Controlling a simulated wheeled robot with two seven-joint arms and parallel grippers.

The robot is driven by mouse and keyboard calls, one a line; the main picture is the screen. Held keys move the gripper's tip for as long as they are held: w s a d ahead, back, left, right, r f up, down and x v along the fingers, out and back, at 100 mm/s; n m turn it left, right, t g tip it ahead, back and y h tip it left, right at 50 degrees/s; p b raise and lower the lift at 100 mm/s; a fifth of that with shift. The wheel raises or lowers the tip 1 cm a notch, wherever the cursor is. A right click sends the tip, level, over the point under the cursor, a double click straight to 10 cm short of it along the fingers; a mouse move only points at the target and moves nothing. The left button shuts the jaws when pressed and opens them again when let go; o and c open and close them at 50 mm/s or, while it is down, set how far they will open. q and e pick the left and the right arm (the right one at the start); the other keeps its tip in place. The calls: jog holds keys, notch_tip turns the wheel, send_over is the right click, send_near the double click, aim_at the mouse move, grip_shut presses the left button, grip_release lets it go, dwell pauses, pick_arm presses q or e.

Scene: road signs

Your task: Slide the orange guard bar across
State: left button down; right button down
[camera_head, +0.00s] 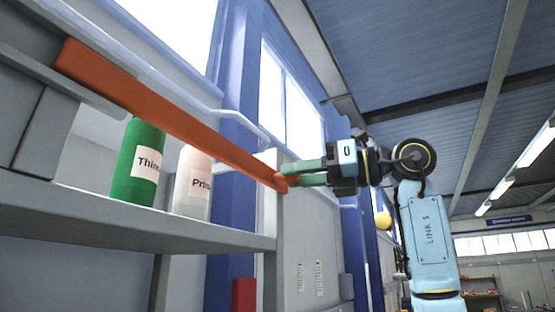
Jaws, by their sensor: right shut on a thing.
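The orange guard bar (165,113) runs in front of a grey shelf, from the upper left down to the right side panel. My right gripper (284,181) has green fingers and is shut on the guard bar at that right end. The right arm comes in from the right side of the view. My left gripper does not show.
Behind the bar, a green bottle (138,165) labelled "Thin..." and a white bottle (192,183) labelled "Pri..." stand on the grey shelf (140,232). A red object (244,294) shows below the shelf. The space right of the shelf is open around my arm.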

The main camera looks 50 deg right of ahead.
jog(key=shift+d+r, duration=0.15)
jog(key=shift+d, duration=0.15)
jog(key=c, duration=1.3)
grip_release()
jog(key=shift+c, duration=0.2)
jog(key=shift+o, duration=1.4)
jog(key=shift+d, duration=0.25)
jog(key=shift+a, duration=0.15)
jog(key=v, duration=1.3)
